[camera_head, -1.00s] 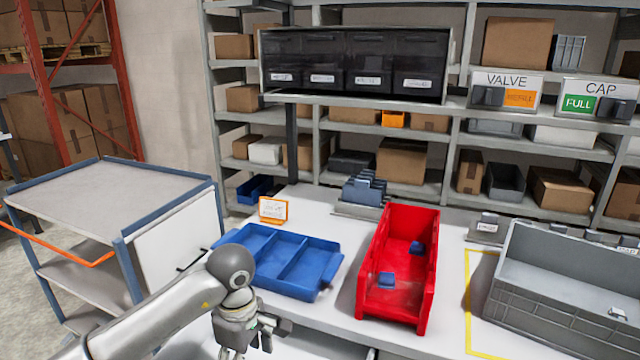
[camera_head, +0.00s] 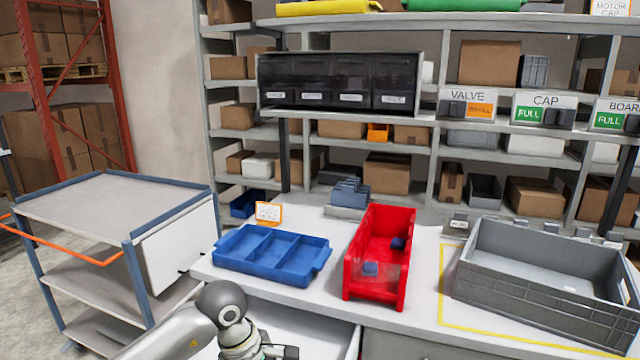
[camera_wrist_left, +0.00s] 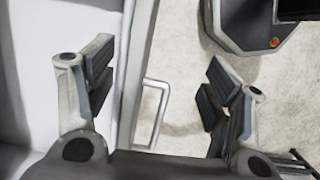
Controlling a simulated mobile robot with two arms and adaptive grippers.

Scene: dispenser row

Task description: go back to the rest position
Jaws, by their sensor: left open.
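My left arm comes in at the bottom of the head view, with the left gripper (camera_head: 272,352) low in front of the table's edge and partly cut off by the frame. Pale floor and a drawer handle show behind the fingers. My right gripper is in neither view.
A blue divided tray (camera_head: 270,256), a red bin (camera_head: 375,285) with small blue pieces and a grey crate (camera_head: 545,290) stand on the white table (camera_head: 425,270). An open drawer (camera_head: 300,328) juts out below the tray. A cart (camera_head: 110,205) stands at left.

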